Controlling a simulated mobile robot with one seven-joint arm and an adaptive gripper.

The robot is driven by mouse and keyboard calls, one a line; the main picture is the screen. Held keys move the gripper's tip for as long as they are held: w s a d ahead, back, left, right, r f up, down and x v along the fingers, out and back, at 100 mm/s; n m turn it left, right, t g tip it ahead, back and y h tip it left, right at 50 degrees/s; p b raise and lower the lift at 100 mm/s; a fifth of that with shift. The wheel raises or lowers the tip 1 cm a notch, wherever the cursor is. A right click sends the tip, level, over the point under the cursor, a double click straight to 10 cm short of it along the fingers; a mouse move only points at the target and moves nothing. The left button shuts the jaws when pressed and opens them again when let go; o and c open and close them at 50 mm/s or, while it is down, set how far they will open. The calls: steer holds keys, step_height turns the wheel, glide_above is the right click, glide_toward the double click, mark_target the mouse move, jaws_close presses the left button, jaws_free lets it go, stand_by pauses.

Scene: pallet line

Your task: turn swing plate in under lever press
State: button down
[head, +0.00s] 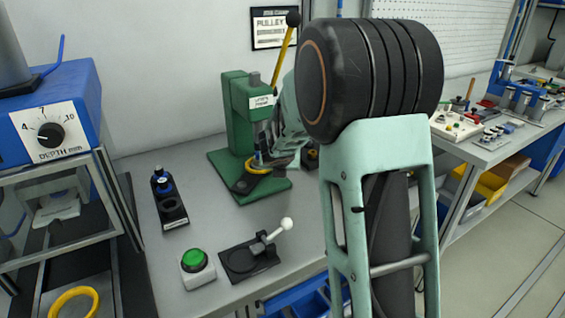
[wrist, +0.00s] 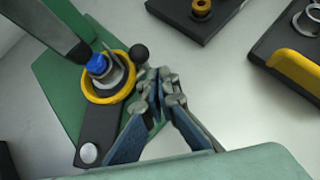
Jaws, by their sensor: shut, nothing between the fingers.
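The green lever press (head: 236,118) stands on the bench, its yellow lever (head: 284,50) raised with a black ball on top. The dark swing plate (wrist: 99,130) sits on the press's green base, with a silver pivot at its near end. Its other end carries a yellow ring (wrist: 87,92) around a blue-topped piece (wrist: 97,64), close to the lower end of the press's ram (wrist: 52,28). I cannot tell whether they line up exactly. A black knob (wrist: 139,54) stands beside the ring. My gripper (wrist: 161,76) is shut and empty, its fingertips just beside the knob; contact is unclear.
On the bench stand a black holder with blue-topped parts (head: 170,206), a green button box (head: 196,268) and a toggle clamp with a white knob (head: 254,258). A blue depth unit (head: 65,95) stands at left. Dark fixtures lie beyond my fingers in the wrist view.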

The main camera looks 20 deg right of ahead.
steer(key=v, duration=0.7)
steer(key=shift+s, duration=0.2)
steer(key=shift+a+r, duration=0.1)
steer(key=shift+r, duration=0.05)
